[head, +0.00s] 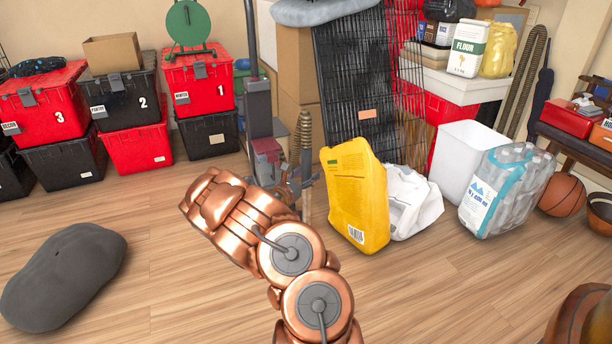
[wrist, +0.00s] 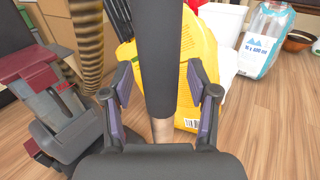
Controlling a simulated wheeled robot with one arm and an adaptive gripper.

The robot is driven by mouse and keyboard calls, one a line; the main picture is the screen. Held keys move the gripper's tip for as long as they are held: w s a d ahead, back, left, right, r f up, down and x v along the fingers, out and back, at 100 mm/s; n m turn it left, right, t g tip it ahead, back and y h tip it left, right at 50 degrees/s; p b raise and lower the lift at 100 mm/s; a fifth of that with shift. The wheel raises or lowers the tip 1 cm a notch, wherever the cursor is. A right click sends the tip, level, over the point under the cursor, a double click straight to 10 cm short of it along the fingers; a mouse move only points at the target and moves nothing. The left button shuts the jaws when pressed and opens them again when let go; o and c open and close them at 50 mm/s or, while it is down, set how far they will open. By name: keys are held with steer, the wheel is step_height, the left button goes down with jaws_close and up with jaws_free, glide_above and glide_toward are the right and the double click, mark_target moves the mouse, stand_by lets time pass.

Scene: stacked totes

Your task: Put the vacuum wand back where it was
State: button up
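A dark tube with a tan lower part, seemingly the vacuum wand (wrist: 158,60), stands upright in the middle of the wrist view. My gripper (wrist: 162,98) has its two fingers apart, one on each side of the tube, with gaps showing between pads and tube. The tube's lower end is hidden behind my gripper. The grey and dark red vacuum body (wrist: 62,105) stands just left of my gripper; it also shows in the head view (head: 266,150). A brown ribbed hose (wrist: 88,45) rises beside it. In the head view my gripper (head: 300,185) is partly hidden by my arm.
A yellow jug (head: 357,195) stands close right of my gripper, with a white bag (head: 410,205) and a bottle pack (head: 505,190) beyond. Stacked red and black totes (head: 135,145) line the left wall. A dark grey beanbag-like lump (head: 65,275) lies front left. Open floor lies between.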

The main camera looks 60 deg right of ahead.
steer(key=shift+r, duration=0.1)
steer(key=shift+w+a, duration=0.1)
steer(key=shift+a, duration=0.45)
steer(key=a+p, duration=0.4)
steer(key=a, duration=0.7)
steer(key=s+a+r+m+g+y, duration=0.2)
steer(key=s+a+r+m+g, duration=0.2)
steer(key=s+r+m, duration=0.35)
steer(key=s+a+r+m+g+y, duration=0.2)
steer(key=s+a+r+m+g, duration=0.2)
steer(key=s+r+m, duration=0.3)
steer(key=s+a+f+m+t+y, duration=0.1)
steer(key=s+a+y, duration=0.3)
steer(key=a, duration=0.8)
steer(key=s+a+f+m+t+y, duration=0.1)
steer(key=s+a+y, duration=0.3)
steer(key=a, duration=0.8)
steer(key=s+a+f+m+t+y, duration=0.1)
steer(key=s+a+y, duration=0.3)
steer(key=a, duration=0.9)
steer(key=shift+s+f+t+y, duration=0.25)
steer(key=shift+t+y, duration=0.55)
steer(key=shift+y, duration=0.3)
steer(key=shift+d, duration=0.1)
